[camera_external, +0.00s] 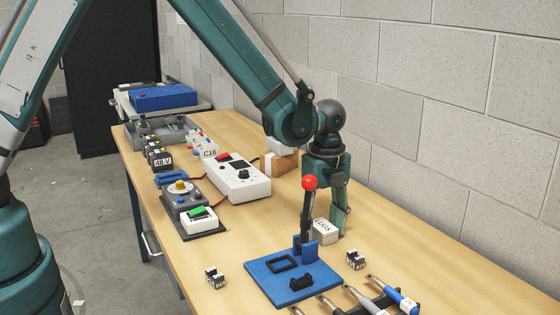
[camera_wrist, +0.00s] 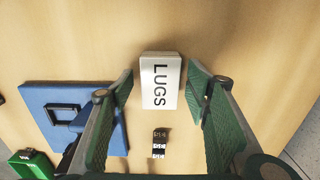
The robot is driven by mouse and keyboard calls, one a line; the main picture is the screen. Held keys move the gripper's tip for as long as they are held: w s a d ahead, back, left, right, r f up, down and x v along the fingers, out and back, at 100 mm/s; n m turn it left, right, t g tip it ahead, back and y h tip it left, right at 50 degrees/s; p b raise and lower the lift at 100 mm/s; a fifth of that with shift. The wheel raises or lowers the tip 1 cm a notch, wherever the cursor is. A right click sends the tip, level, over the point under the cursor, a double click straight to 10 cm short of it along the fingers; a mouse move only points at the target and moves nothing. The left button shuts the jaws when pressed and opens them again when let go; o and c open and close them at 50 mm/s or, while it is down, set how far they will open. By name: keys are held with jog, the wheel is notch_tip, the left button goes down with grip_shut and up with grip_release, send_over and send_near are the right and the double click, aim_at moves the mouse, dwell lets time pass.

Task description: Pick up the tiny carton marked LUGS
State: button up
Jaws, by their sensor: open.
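The tiny white carton marked LUGS (camera_external: 325,231) stands on the wooden table, behind the blue lever plate and near the wall side. In the wrist view the LUGS carton (camera_wrist: 160,82) lies between my two fingers, with its label facing the camera. My gripper (camera_external: 325,222) points down over the carton and is open. In the wrist view my gripper (camera_wrist: 160,92) has one finger on each side of the carton, with a gap on both sides. The lever partly hides one finger in the external view.
A blue plate (camera_external: 290,281) with a red-knobbed lever (camera_external: 309,184) stands close in front of my gripper. Small terminal blocks (camera_external: 355,260) and pen-like tools (camera_external: 402,301) lie nearby. A white meter box (camera_external: 238,180) stands further left. A block wall (camera_external: 440,120) bounds the right.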

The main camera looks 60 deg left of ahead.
aim_at(323, 225)
jog(key=c, duration=1.1)
jog(key=shift+r, duration=0.15)
jog(key=shift+r+p, duration=0.3)
jog(key=shift+r, duration=4.6)
